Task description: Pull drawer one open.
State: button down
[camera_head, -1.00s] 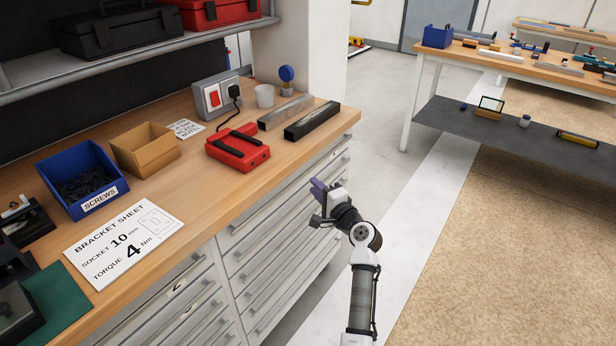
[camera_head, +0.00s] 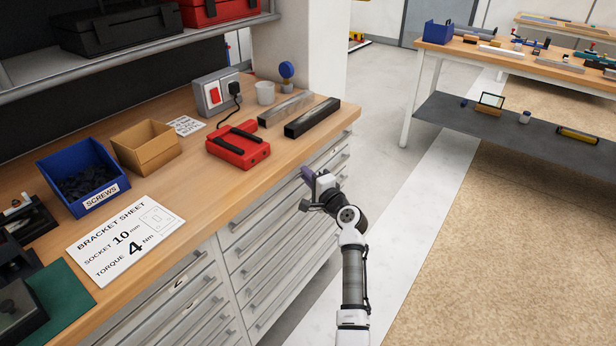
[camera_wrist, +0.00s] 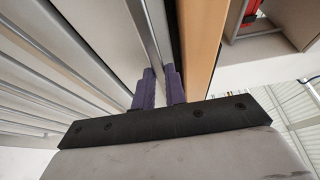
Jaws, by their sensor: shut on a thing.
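My gripper (camera_head: 308,176) is at the upper drawers of the right-hand grey cabinet, just below the worktop edge. In the wrist view its two purple fingers (camera_wrist: 160,88) are closed around a long grey drawer handle (camera_wrist: 148,36). The top drawer front (camera_head: 262,208) of that cabinet looks shut in the head view, with my gripper hiding part of it. I cannot read a number on this drawer. A dark mark like a 2 shows on a drawer (camera_head: 180,282) of the left cabinet.
The wooden worktop (camera_head: 225,190) above holds a red case (camera_head: 238,147), dark and grey bars, a blue screws bin (camera_head: 84,178) and a bracket sheet. Open floor (camera_head: 400,200) lies right of the cabinet. Another bench (camera_head: 520,66) stands at the back right.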

jog(key=s+d+b, duration=0.1)
jog(key=s+d, duration=0.7)
jog(key=d, duration=0.3)
jog(key=s+d+b, duration=0.1)
jog(key=s+d, duration=0.6)
jog(key=d, duration=0.3)
jog(key=shift+s+d+b, duration=0.35)
jog(key=shift+s+b, duration=0.05)
jog(key=c, duration=1.7)
grip_release()
jog(key=b+v, duration=0.2)
jog(key=v, duration=1.1)
jog(key=shift+s+d+b, duration=0.25)
jog(key=shift+s+b, duration=0.05)
jog(key=shift+b, duration=0.05)
jog(key=shift+f, duration=0.1)
